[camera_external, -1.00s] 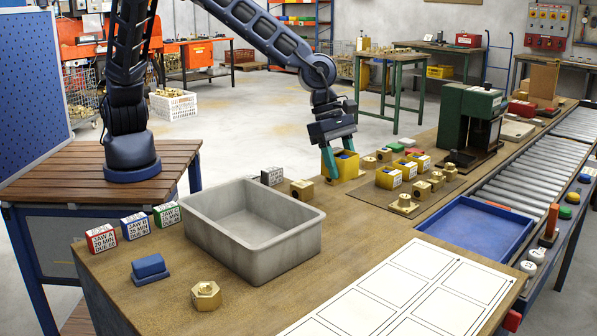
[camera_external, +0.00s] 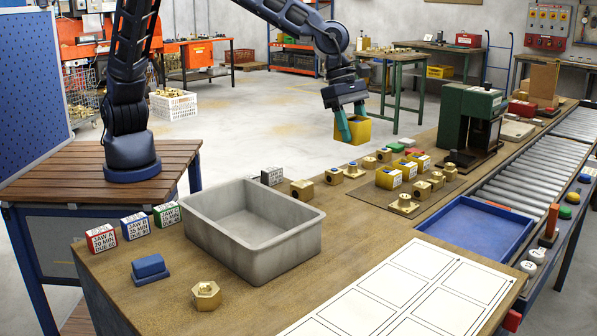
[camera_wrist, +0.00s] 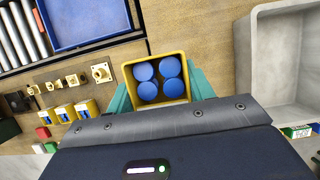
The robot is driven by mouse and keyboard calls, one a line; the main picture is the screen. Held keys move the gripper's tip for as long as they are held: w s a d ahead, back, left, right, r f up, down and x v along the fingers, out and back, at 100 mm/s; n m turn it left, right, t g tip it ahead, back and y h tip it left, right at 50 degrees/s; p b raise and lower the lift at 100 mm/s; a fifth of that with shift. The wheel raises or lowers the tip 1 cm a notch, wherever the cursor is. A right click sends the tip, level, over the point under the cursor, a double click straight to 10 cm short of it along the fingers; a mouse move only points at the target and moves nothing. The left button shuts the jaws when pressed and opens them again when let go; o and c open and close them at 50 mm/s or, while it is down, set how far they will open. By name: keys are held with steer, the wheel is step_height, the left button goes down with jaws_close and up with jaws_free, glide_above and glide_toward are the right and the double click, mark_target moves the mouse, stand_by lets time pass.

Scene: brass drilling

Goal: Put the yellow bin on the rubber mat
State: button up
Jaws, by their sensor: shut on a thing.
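The yellow bin (camera_external: 356,132) is held up in the air above the bench by my gripper (camera_external: 352,128). In the wrist view the yellow bin (camera_wrist: 127,72) is upright between the two teal fingers, with several blue round pieces (camera_wrist: 147,81) inside. The rubber mat (camera_external: 436,203) is a thin dark sheet lying on the bench, to the right of and below the held bin. On it stand other small yellow bins (camera_external: 388,179) and several brass fittings (camera_external: 404,205).
A grey tub (camera_external: 283,245) stands at the bench's left. Brass fittings (camera_external: 301,190) lie between tub and mat. A green machine (camera_external: 468,120) stands behind the mat; a blue tray (camera_external: 478,229) and roller conveyor (camera_external: 510,175) lie right of it. White sheet (camera_external: 390,290) in front.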

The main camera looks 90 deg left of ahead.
steer(key=w+a+f, duration=0.3)
steer(key=w+a, duration=0.3)
steer(key=a, duration=0.6)
glide_above(376, 197)
steer(key=s, duration=0.1)
step_height(376, 197, down, 3)
steer(key=f, duration=1.9)
steer(key=shift+a+f, duration=0.35)
steer(key=shift+a, duration=0.05)
steer(key=shift+f, duration=0.1)
steer(key=o, duration=1)
steer(key=shift+c, duration=0.2)
steer(key=shift+o, duration=0.2)
